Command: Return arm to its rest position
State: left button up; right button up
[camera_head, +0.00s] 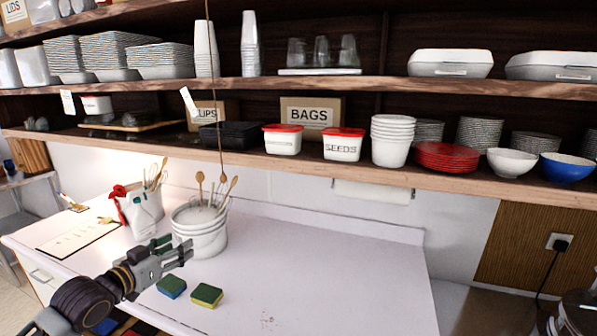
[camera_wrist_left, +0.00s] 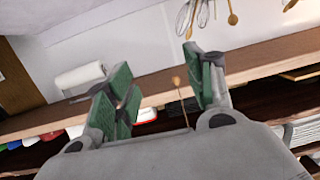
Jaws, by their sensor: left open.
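My left arm comes in from the lower left of the head view. The wrist picture is upside down, with the shelf and hanging utensils behind the fingers. Whether the gripper touches the bucket cannot be told. My right gripper is not in view.
A blue sponge (camera_head: 171,286) and a green-topped sponge (camera_head: 207,295) lie near the gripper. A white container with whisks (camera_head: 142,212) and a clipboard (camera_head: 77,235) are to the left. Loaded shelves (camera_head: 300,165) overhang the counter. The counter's right half is clear.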

pick_arm(q)
jog(key=s+d+f+g+y, duration=0.2)
jog(key=s+d+f+g, duration=0.2)
jog(key=s+f, duration=0.65)
jog(key=s+d+f+g+y, duration=0.3)
jog(key=s+f, duration=0.4)
jog(key=f, duration=0.7)
jog(key=s+d+f+n+g, duration=0.1)
jog(key=s+d+f+g, duration=0.1)
jog(key=s, duration=0.3)
jog(key=s+d+f+g, duration=0.1)
jog(key=s+g, duration=0.2)
jog(key=s, duration=0.2)
jog(key=s+f+g, duration=0.1)
jog(key=s+f, duration=0.2)
jog(key=f, duration=3.2)
jog(key=s+a+f, duration=0.2)
jog(key=s+f, duration=0.7)
jog(key=s, duration=0.2)
jog(key=s+a+f+g, duration=0.1)
jog(key=s+a+f, duration=0.1)
jog(key=s+f, duration=0.7)
jog(key=shift+s+f, duration=0.2)
jog(key=shift+s, duration=0.75)
